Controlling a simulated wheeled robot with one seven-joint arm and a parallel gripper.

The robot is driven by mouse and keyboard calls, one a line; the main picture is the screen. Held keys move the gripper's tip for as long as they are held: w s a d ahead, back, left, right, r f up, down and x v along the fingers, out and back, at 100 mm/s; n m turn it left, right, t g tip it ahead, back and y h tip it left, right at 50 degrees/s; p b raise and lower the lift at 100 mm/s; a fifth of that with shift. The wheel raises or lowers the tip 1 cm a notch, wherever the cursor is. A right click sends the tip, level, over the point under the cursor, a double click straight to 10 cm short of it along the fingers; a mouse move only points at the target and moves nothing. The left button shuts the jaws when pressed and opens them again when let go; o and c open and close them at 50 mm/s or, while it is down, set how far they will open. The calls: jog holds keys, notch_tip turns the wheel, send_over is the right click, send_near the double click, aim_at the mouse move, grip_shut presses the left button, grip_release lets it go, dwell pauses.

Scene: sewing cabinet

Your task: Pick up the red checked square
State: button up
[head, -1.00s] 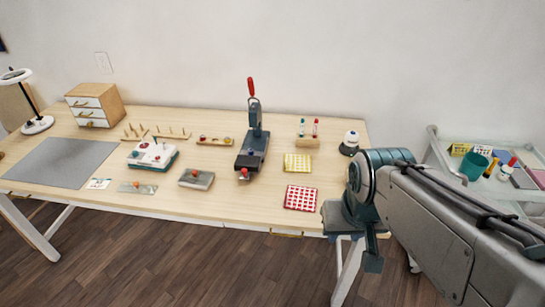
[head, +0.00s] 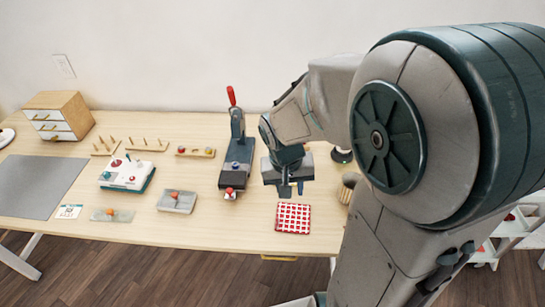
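The red checked square (head: 293,219) lies flat near the front edge of the table, red and white. My gripper (head: 292,189) points down over the table, just behind the square in the picture. Its two dark fingers show a gap between them, with nothing seen held. The gripper looks apart from the square, but its exact height is hard to tell. The yellow checked square seen earlier is hidden behind my gripper and arm.
A press with a red handle (head: 237,150) stands left of my gripper. A grey block with a red knob (head: 177,201) and a white-and-teal device (head: 127,173) lie further left. The wooden table (head: 200,235) is bare along its front edge. My arm hides the right side.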

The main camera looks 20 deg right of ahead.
jog(key=m+g+y+p, duration=0.1)
jog(key=m+y+p, duration=0.1)
jog(key=p, duration=0.1)
send_over(277, 220)
notch_tip(277, 220, down, 6)
jog(key=f, duration=0.2)
jog(key=f+b, duration=0.1)
jog(key=f, duration=0.5)
jog(key=shift+w+f, duration=0.25)
jog(key=shift+w, duration=0.05)
jog(key=shift+s+f+b, duration=0.15)
jog(key=shift+f+b, duration=0.05)
jog(key=shift+f, duration=1.2)
jog(key=shift+s+f+b, duration=0.1)
jog(key=shift+f+b, duration=0.1)
jog(key=shift+f, duration=1.15)
jog(key=shift+d, duration=0.1)
grip_shut()
